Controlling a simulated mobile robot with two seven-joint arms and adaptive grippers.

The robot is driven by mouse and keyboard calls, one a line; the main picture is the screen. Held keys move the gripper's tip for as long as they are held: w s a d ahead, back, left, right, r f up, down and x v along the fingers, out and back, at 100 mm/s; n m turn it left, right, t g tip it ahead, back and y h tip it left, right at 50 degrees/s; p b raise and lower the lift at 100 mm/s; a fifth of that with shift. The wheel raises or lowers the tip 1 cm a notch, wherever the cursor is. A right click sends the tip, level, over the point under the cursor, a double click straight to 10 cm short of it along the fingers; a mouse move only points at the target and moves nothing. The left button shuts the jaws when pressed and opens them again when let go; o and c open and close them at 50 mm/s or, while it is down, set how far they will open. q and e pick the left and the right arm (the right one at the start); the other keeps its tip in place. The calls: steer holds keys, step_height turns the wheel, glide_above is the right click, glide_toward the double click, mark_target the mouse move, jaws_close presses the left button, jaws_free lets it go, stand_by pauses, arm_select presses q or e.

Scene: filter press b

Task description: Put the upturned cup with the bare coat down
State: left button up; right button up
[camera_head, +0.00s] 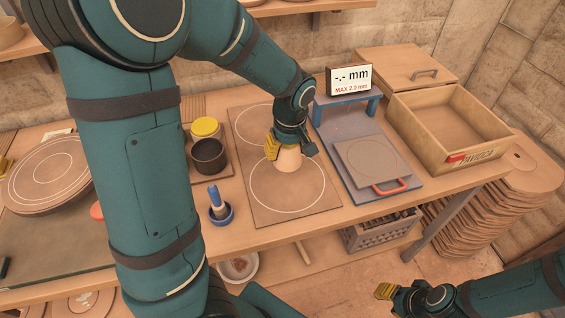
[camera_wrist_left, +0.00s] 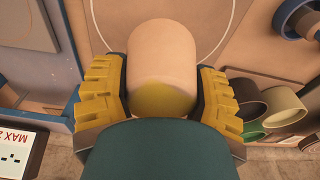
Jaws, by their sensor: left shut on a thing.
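My left gripper (camera_head: 290,147) is shut on a pale, tan cup (camera_head: 288,161), with a finger on either side. In the left wrist view the cup (camera_wrist_left: 164,55) sits between the yellow finger pads of the gripper (camera_wrist_left: 164,95), and its near end looks olive-yellow. The cup is over the upper part of the near white circle on the brown board (camera_head: 251,153). I cannot tell whether it touches the board. My right gripper (camera_head: 387,293) is at the bottom right, away from the table; its opening is unclear.
A blue gauge stand (camera_head: 414,190) with a display (camera_head: 350,79) is right of the board. A wooden box (camera_head: 440,141) stands beyond it. Left of the board are a dark cup (camera_head: 208,157), a yellow-topped cup (camera_head: 205,128) and a brush in a blue holder (camera_head: 220,214).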

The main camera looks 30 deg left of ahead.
mark_target(287, 158)
arm_select(q)
step_height(287, 158, down, 3)
steer(key=shift+s+f+b, duration=0.1)
steer(key=shift+b, duration=0.25)
steer(key=shift+f+b, duration=0.65)
steer(key=shift+f, duration=1.5)
steer(key=shift+r, duration=0.1)
steer(key=o, duration=0.8)
steer(key=shift+f, duration=0.2)
steer(key=o, duration=0.4)
steer(key=shift+o, duration=0.2)
steer(key=shift+r, duration=0.1)
